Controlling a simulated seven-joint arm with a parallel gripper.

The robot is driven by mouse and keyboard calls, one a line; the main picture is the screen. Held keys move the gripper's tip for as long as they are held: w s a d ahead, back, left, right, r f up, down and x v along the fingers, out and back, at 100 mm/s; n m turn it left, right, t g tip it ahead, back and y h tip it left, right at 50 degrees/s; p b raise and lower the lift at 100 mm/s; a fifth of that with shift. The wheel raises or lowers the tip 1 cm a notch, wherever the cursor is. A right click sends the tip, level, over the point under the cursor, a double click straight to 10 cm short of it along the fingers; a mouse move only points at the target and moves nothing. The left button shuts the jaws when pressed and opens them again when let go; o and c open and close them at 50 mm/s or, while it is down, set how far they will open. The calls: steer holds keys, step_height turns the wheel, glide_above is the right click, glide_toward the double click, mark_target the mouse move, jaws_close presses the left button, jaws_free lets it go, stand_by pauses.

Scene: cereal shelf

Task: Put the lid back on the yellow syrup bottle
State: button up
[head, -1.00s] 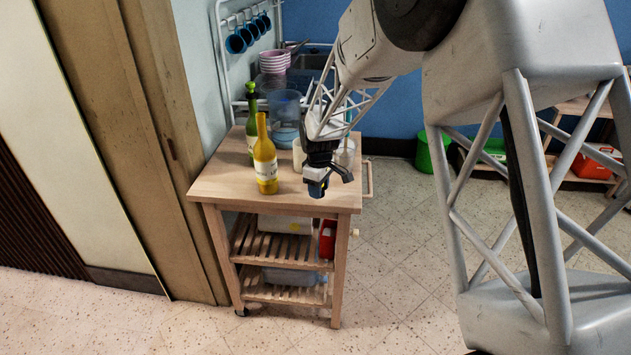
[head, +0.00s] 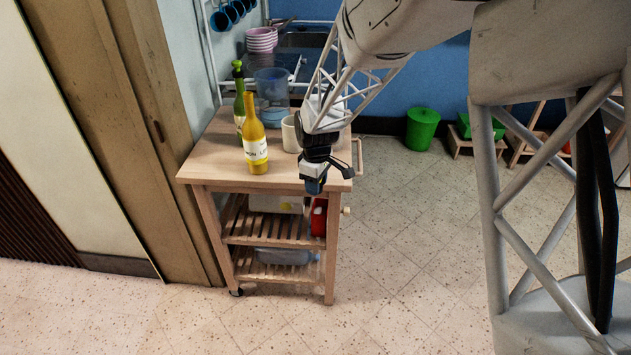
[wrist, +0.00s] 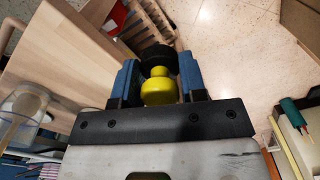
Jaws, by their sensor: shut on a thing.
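The yellow syrup bottle (head: 256,150) stands upright on the wooden cart top, near its front edge. Its narrow neck points up and no lid shows on it. My gripper (head: 315,187) is right of the bottle and apart from it, by the cart's front right corner in the picture. In the wrist view the blue fingers of my gripper (wrist: 158,75) are shut on a small yellow and black lid (wrist: 158,93). In the head view the lid is hidden by the fingers or too small to tell.
A green bottle (head: 239,100) stands close behind the yellow one. A pale mug (head: 290,134) and a clear blue-tinted container (head: 271,88) are behind on the cart (head: 205,166). The cart top is clear between the yellow bottle and my gripper.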

stand_by(0.5)
steer(key=w+a+r, duration=0.7)
steer(key=r, duration=0.2)
step_height(320, 180, up, 18)
steer(key=f, duration=0.1)
glide_above(248, 93)
steer(key=shift+s+r+m, duration=0.1)
steer(key=shift+r+m, duration=0.15)
steer(key=shift+m, duration=0.15)
steer(key=shift+f, duration=0.1)
steer(key=shift+f, duration=1.85)
steer(key=shift+f, duration=0.15)
stand_by(0.5)
steer(key=o, duration=1.4)
steer(key=shift+o, duration=0.2)
steer(key=shift+r, duration=0.2)
